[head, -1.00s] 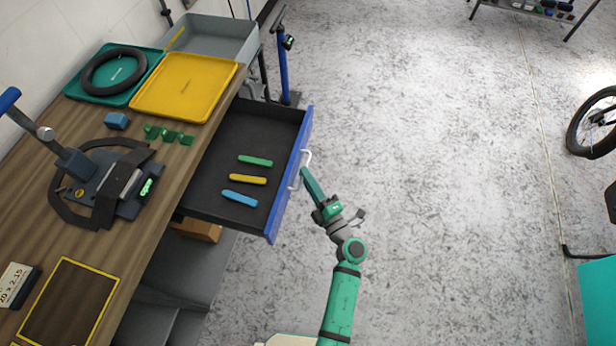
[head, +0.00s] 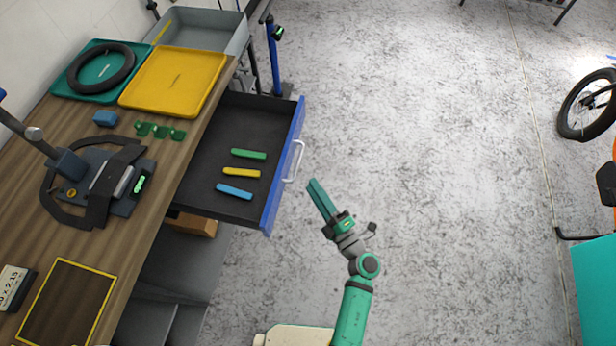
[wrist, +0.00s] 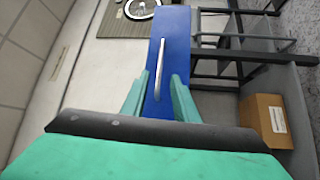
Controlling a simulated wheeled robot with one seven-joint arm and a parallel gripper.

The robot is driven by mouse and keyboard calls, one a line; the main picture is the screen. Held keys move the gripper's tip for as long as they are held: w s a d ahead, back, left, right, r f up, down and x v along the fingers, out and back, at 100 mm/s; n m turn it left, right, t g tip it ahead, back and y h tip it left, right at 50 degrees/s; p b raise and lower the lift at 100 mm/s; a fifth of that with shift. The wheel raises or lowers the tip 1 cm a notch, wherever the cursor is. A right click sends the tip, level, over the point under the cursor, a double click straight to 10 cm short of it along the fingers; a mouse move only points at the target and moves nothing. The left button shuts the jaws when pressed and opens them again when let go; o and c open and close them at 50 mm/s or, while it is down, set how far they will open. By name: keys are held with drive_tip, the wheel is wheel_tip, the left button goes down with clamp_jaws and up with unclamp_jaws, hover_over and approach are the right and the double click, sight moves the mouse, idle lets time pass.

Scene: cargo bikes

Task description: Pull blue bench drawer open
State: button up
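The blue-fronted bench drawer (head: 284,165) stands pulled out from the wooden bench, its dark inside showing. A green, a yellow (head: 241,172) and a blue tyre-lever-like bar lie in it. Its pale bar handle (head: 297,161) is on the front; the handle also shows in the wrist view (wrist: 158,75), upright in the picture against the blue front (wrist: 172,45). My gripper (head: 314,184) is just right of and below the handle in the head view, apart from it. In the wrist view its two green fingers (wrist: 158,92) are spread with nothing held between them.
The bench (head: 130,215) carries a yellow tray (head: 172,82), a teal tray with a tyre (head: 100,70), a grey bin and a clamp stand. A cardboard box (wrist: 262,118) sits beneath. A blue stand (head: 274,60) is behind the drawer.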

drive_tip(key=shift+v, duration=1.3)
drive_tip(key=s+r+m+h, duration=0.4)
drive_tip(key=s+m+h, duration=0.1)
drive_tip(key=s+m, duration=0.6)
drive_tip(key=s+r+m+h, duration=0.5)
drive_tip(key=s+m+h, duration=0.1)
drive_tip(key=s+m, duration=0.6)
drive_tip(key=shift+s+a+r+m+g+h, duration=0.3)
drive_tip(key=shift+s+a, duration=0.05)
drive_tip(key=shift+s, duration=0.75)
